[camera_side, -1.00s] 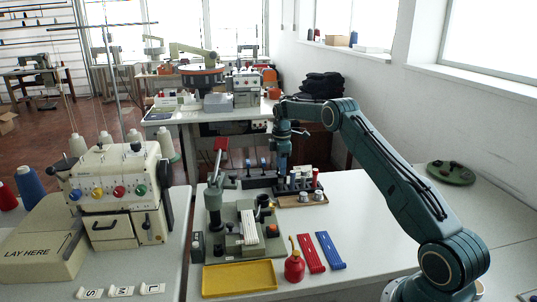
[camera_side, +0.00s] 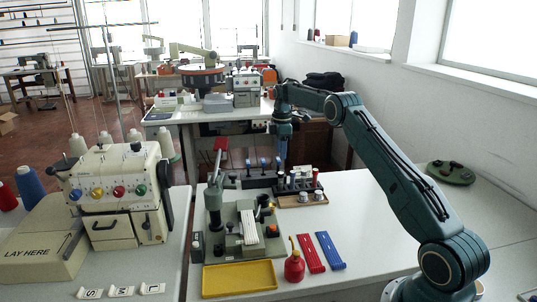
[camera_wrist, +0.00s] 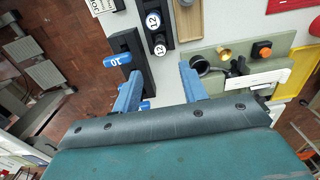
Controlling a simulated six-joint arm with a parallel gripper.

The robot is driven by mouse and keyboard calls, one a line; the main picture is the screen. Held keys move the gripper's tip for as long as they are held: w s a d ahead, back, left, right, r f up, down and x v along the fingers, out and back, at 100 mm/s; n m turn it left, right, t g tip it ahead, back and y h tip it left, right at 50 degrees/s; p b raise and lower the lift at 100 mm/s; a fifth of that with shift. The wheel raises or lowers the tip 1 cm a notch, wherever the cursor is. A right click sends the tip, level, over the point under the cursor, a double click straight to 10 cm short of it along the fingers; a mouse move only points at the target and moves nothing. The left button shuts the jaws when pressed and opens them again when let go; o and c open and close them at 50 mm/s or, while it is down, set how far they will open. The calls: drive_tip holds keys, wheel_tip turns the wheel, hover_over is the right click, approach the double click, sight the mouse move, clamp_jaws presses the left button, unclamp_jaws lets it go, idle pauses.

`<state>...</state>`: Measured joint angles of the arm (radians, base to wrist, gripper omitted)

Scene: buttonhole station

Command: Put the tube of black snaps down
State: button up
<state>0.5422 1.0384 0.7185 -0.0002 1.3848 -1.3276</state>
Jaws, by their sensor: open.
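The tray (camera_side: 303,204) also shows in the wrist view (camera_wrist: 188,27). My gripper (camera_side: 282,160) points down above and behind the tray's left end. In the wrist view its two blue fingers (camera_wrist: 160,68) are apart, with no tube between them.
A dark rack with blue-topped pieces (camera_side: 262,164) stands left of the tubes. The wrist view shows a blue piece marked 10 (camera_wrist: 117,60) near one finger. The green press (camera_side: 230,225), yellow tray (camera_side: 239,278) and red bottle (camera_side: 294,266) stand nearer.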

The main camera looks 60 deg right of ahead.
drive_tip(key=s+a+r+m+t, duration=0.1)
drive_tip(key=s+a+r+m, duration=0.1)
drive_tip(key=s+a+r, duration=0.6)
drive_tip(key=s+a+r+m+t, duration=0.2)
drive_tip(key=s+a+r, duration=0.2)
drive_tip(key=a+r, duration=0.85)
drive_tip(key=s+a+m+t, duration=0.1)
drive_tip(key=s+a, duration=0.3)
drive_tip(key=s, duration=0.3)
drive_tip(key=s+a+m, duration=0.2)
drive_tip(key=s+a, duration=0.3)
drive_tip(key=s, duration=0.1)
drive_tip(key=s+a+f+m, duration=0.1)
drive_tip(key=s+a+f, duration=0.1)
drive_tip(key=s, duration=0.4)
drive_tip(key=s+a+f+m+t, duration=0.1)
drive_tip(key=s+f, duration=0.2)
drive_tip(key=s, duration=0.3)
drive_tip(key=shift+s+a+t, duration=0.2)
drive_tip(key=shift+a+t, duration=0.1)
drive_tip(key=shift+a, duration=0.05)
